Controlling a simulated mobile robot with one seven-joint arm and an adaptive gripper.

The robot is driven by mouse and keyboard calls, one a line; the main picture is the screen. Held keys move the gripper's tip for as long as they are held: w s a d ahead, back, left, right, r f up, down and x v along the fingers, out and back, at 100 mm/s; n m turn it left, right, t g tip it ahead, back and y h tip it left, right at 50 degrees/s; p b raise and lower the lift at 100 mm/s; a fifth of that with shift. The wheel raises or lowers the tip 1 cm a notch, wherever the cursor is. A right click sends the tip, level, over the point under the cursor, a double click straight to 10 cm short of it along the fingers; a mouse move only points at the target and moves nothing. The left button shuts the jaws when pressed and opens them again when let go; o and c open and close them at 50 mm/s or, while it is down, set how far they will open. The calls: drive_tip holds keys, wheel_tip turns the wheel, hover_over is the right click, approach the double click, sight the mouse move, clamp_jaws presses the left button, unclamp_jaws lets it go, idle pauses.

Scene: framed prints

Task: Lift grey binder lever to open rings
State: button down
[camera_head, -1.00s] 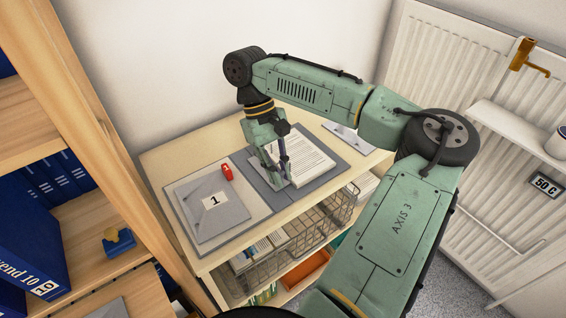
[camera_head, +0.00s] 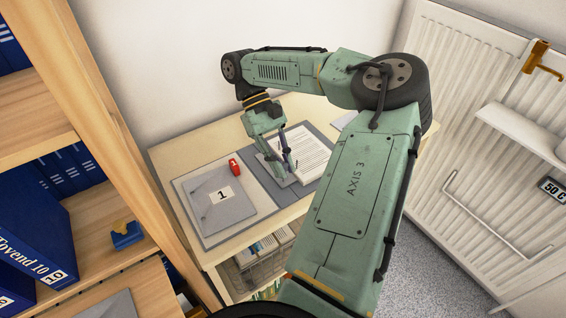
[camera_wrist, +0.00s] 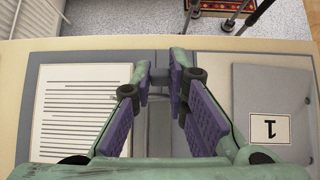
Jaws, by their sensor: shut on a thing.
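An open grey binder (camera_head: 267,183) lies flat on the cabinet top. A stack of printed paper (camera_head: 305,150) is on its right part, and a grey sheet labelled 1 (camera_head: 218,205) is on its left part. My gripper (camera_head: 284,172) points down at the spine between them. In the wrist view, my gripper's purple-padded fingers (camera_wrist: 159,80) are shut on the small grey lever (camera_wrist: 158,74) at the end of the spine strip. The fingers partly hide the lever. The rings are hidden, so I cannot tell whether they are open.
A small red object (camera_head: 234,167) lies at the top of the labelled sheet. A wooden shelf (camera_head: 130,175) with blue binders stands close on the left. A wire basket (camera_head: 262,257) is under the cabinet top.

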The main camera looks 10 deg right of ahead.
drive_tip(key=c, duration=1.6)
unclamp_jaws()
drive_tip(key=shift+o, duration=0.2)
drive_tip(key=v, duration=1.2)
drive_tip(key=shift+f, duration=0.1)
drive_tip(key=x, duration=1.2)
